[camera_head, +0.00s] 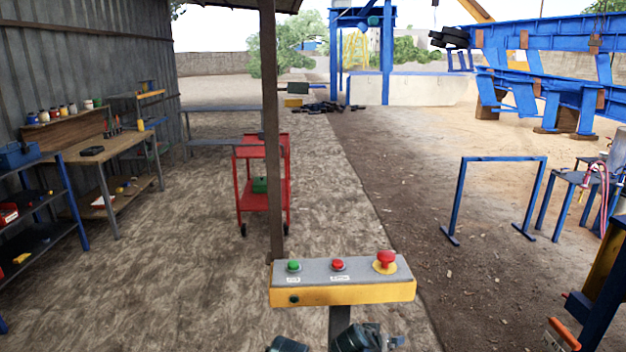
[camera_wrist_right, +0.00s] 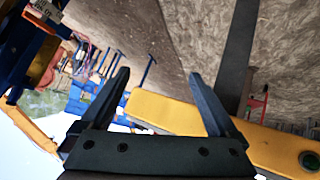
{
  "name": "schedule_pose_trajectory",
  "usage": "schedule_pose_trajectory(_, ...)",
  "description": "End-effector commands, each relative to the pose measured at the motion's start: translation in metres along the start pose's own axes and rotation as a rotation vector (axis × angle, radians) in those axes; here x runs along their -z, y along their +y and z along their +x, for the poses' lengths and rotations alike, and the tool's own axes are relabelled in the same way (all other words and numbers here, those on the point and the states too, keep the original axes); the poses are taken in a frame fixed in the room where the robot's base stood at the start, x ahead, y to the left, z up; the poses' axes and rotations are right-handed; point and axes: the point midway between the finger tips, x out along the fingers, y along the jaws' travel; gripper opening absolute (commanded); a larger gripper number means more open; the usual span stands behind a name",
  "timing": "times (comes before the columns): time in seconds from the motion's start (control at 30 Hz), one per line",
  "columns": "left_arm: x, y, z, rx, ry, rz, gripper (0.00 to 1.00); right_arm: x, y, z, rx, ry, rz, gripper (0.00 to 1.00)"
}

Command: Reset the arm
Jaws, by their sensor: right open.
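The control box (camera_head: 340,292) stands on a post in the lower middle of the head view, with a yellow front and grey top. It carries a green button (camera_head: 293,266), a red button (camera_head: 338,265) and a red mushroom button (camera_head: 386,260) on a yellow base. In the right wrist view, my right gripper (camera_wrist_right: 158,75) is open and empty, its two fingers apart. The yellow side of the box (camera_wrist_right: 165,113) shows behind and between the fingers; I cannot tell whether they touch. Dark parts of my arm show below the box in the head view. My left gripper is not seen.
A brown post (camera_head: 271,130) rises just behind the box. A red cart (camera_head: 262,180) stands behind it. A workbench (camera_head: 115,150) and shelves are at left. A blue frame (camera_head: 500,160) and blue machinery (camera_head: 545,80) are at right. The ground between is mostly clear.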

Motion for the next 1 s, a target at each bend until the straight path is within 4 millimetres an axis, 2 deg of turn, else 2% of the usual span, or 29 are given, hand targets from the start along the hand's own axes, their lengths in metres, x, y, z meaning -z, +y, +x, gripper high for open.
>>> schedule_pose_trajectory(0.03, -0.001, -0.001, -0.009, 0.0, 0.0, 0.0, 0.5, -0.025, -0.011, -0.015, 0.036, -0.123, -0.077, 0.95)
schedule_pose_trajectory(0.13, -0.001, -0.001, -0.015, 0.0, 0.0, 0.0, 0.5, -0.078, -0.034, -0.044, 0.141, -0.353, -0.248, 0.95)
schedule_pose_trajectory(0.2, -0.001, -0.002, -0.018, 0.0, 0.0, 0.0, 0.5, -0.106, -0.046, -0.065, 0.223, -0.474, -0.355, 0.95)
schedule_pose_trajectory(0.33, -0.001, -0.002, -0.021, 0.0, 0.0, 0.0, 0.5, -0.14, -0.06, -0.099, 0.354, -0.623, -0.506, 0.95)
schedule_pose_trajectory(0.5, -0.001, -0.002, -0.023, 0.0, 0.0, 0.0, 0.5, -0.158, -0.067, -0.12, 0.441, -0.7, -0.595, 0.95)
schedule_pose_trajectory(1.0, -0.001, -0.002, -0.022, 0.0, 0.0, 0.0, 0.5, -0.16, -0.067, -0.121, 0.448, -0.705, -0.602, 0.95)
